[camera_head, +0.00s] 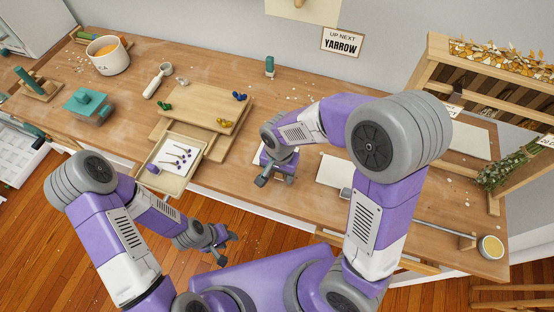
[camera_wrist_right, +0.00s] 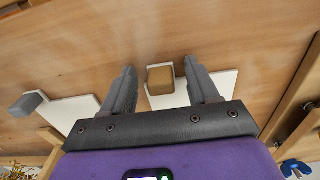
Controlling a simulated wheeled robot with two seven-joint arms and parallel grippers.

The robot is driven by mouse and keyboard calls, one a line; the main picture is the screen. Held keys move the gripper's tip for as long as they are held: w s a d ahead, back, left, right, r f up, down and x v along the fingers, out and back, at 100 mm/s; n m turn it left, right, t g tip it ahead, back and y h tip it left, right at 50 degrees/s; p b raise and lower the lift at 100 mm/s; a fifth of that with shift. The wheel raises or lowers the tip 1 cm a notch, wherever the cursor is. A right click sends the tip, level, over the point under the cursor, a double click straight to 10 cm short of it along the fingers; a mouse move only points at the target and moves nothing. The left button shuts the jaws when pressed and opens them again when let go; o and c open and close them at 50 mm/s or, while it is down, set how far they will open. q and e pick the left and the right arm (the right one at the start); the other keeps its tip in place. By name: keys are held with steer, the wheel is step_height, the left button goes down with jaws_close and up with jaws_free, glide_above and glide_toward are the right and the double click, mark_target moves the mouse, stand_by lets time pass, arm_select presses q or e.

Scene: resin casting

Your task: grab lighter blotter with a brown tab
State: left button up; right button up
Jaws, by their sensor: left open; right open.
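In the right wrist view a pale blotter (camera_wrist_right: 178,97) with a brown tab (camera_wrist_right: 160,80) lies on the wooden bench, partly hidden by my gripper. My right gripper (camera_wrist_right: 159,70) is open, with one finger on each side of the brown tab and no visible grip on it. In the head view my right gripper (camera_head: 276,172) is low over the bench's front edge and mostly hides this blotter. A second pale blotter with a grey tab (camera_wrist_right: 27,104) lies beside it; it also shows in the head view (camera_head: 334,171). My left gripper (camera_head: 222,240) is open and empty, out over the floor.
A tray of small pins (camera_head: 158,180) and stacked wooden boards (camera_head: 205,104) lie left of my right gripper. A wooden rack (camera_head: 432,80) with dried plants stands at the right. The back middle bench is mostly clear.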

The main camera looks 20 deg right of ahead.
steer(key=shift+c, duration=0.4)
steer(key=c, duration=1)
steer(key=shift+r, duration=0.15)
